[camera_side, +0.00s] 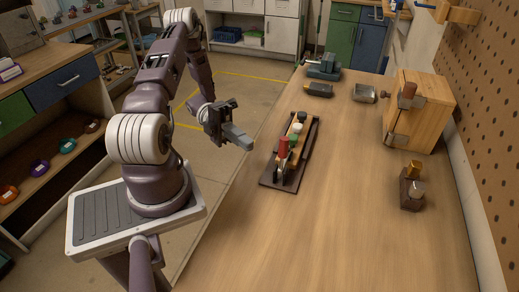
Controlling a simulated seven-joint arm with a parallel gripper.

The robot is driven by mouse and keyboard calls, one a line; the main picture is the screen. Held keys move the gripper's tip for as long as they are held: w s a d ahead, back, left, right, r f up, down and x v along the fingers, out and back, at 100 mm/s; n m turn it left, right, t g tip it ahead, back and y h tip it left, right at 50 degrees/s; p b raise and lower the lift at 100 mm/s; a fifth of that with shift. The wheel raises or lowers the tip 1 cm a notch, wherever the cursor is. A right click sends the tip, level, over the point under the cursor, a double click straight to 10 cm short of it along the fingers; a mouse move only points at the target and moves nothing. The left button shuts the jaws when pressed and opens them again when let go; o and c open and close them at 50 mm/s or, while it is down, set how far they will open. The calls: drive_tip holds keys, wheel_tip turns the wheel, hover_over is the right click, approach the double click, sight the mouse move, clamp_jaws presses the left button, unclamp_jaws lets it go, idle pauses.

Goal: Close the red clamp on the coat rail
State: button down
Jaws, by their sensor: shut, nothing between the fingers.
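A toggle clamp with a red handle (283,147) stands near the front end of a dark, long base (269,182) on the wooden bench. The red handle points upward. Behind it in a row on the same base are a green (293,138), a tan (297,128) and a black-topped handle (302,116). The clamp's jaw details are too small to make out. My gripper (245,142) is shut and empty. It hangs to the left of the red clamp, apart from it, near the bench's left edge.
A wooden box with metal fittings (432,108) and a small dark block (410,193) stand at the right. A vise (323,67) and small dark items (318,90) lie at the back.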

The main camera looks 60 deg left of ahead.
drive_tip(key=shift+v, duration=1.6)
drive_tip(key=shift+f, duration=0.1)
